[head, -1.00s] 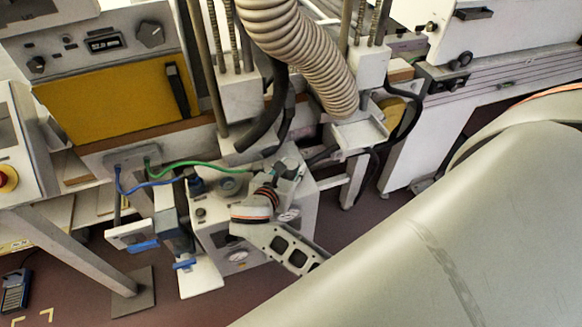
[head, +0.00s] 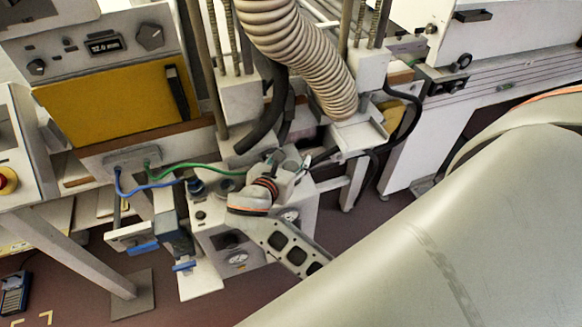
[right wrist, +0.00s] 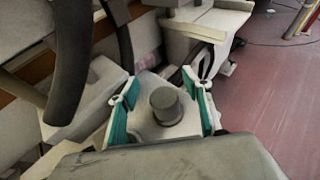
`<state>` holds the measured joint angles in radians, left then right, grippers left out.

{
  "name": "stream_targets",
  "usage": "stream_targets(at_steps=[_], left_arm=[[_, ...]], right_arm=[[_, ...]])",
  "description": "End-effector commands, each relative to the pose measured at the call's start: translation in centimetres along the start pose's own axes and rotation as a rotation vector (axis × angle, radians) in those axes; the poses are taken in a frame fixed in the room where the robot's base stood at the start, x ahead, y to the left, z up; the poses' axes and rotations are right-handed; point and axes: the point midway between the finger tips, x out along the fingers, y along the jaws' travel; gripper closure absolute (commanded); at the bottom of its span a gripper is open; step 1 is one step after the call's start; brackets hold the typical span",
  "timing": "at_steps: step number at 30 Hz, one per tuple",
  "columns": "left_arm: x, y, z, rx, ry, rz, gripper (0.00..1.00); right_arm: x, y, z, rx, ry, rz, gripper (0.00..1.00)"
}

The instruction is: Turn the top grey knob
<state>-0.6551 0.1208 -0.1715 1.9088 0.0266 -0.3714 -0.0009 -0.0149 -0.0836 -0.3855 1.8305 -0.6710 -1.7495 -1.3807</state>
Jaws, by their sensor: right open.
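The grey knob (right wrist: 166,105) is a dark, short, round cylinder standing on the top of a white box, clear in the right wrist view. My right gripper (right wrist: 160,90) is open, with one teal-lined finger on either side of the knob and a gap showing at both sides. In the head view my right wrist and gripper hang over the top of the white box (head: 212,240), which has dials and dark knobs on its front. There the wrist hides part of the box top. My left gripper is in neither view.
A ribbed hose (head: 300,55) hangs close behind the gripper. A cabinet with a yellow panel (head: 115,103) stands at the upper left. Open floor (head: 345,235) lies right of the box.

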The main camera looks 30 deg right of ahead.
Motion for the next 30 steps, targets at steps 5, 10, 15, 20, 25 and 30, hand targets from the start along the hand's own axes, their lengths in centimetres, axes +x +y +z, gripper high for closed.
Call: stream_targets(at_steps=[5, 10, 15, 20, 25, 30], left_arm=[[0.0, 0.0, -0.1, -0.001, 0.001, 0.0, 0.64], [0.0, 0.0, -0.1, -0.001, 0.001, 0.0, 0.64], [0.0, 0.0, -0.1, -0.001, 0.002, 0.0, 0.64], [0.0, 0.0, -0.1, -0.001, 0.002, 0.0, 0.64], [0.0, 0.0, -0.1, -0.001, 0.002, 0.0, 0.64], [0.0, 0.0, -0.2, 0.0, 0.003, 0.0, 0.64]], right_arm=[[-1.3, 0.0, 3.1, 0.004, -0.001, 0.001, 0.51], [-2.0, 0.0, 4.8, 0.002, -0.001, 0.0, 0.51], [-2.2, 0.0, 5.4, -0.001, -0.001, -0.001, 0.51], [-2.2, 0.0, 5.4, -0.001, -0.001, -0.001, 0.51], [-2.0, -0.5, 4.9, 0.029, 0.011, 0.002, 0.51], [-1.0, -3.8, 1.9, 0.276, 0.102, 0.012, 0.51]])
